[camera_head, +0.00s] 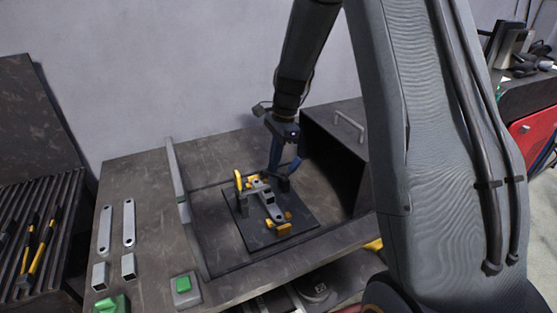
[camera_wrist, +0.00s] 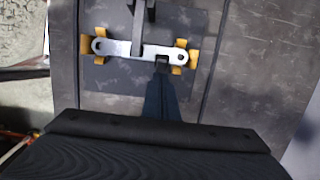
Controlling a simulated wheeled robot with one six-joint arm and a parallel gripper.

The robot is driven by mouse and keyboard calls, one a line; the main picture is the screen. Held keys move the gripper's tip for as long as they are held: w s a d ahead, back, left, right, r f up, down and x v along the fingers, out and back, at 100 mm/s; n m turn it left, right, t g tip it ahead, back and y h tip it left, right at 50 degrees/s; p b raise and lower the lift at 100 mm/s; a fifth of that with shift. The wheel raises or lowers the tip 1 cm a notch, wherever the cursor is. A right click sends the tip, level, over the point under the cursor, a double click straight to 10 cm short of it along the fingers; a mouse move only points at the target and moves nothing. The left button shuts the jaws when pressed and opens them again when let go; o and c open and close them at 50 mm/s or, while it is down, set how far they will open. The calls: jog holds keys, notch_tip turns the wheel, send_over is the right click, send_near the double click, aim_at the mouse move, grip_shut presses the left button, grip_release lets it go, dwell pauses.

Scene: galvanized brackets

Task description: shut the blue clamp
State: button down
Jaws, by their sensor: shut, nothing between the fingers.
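A silver bracket with a hole near each end (camera_head: 266,199) lies across yellow supports (camera_head: 284,228) on a dark fixture plate (camera_head: 295,234). The wrist view shows the bracket (camera_wrist: 115,48) with a grey bar (camera_wrist: 138,28) reaching its middle from above. My gripper (camera_head: 273,168) is shut and empty, pointing down beside the fixture's far right side. In the wrist view my dark fingers (camera_wrist: 161,75) end close to the bracket's middle; I cannot tell whether they touch anything. A slanted blue part (camera_head: 293,166) shows beside the fingers; I cannot tell whether it belongs to the blue clamp. The clamp's position is unclear.
An upright rail (camera_head: 178,185) stands left of the fixture. Loose brackets (camera_head: 129,222) and a green button (camera_head: 183,284) are on the left bench. The bench between rail and fixture is clear.

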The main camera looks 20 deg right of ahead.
aim_at(263, 171)
jog(key=shift+s+a+f, duration=0.1)
jog(key=shift+a+f, duration=0.2)
jog(key=shift+a, duration=0.2)
jog(key=shift+a+f, duration=0.25)
jog(key=shift+a, duration=0.25)
jog(key=shift+s+a+f, duration=0.1)
jog(key=shift+a+f, duration=0.55)
jog(key=shift+f, duration=0.05)
jog(key=shift+a, duration=0.15)
jog(key=s+a+r+p, duration=0.1)
jog(key=a+p, duration=0.3)
jog(key=a, duration=0.5)
jog(key=shift+s+a+r, duration=0.15)
jog(key=shift+a+r, duration=0.1)
jog(key=shift+r, duration=0.45)
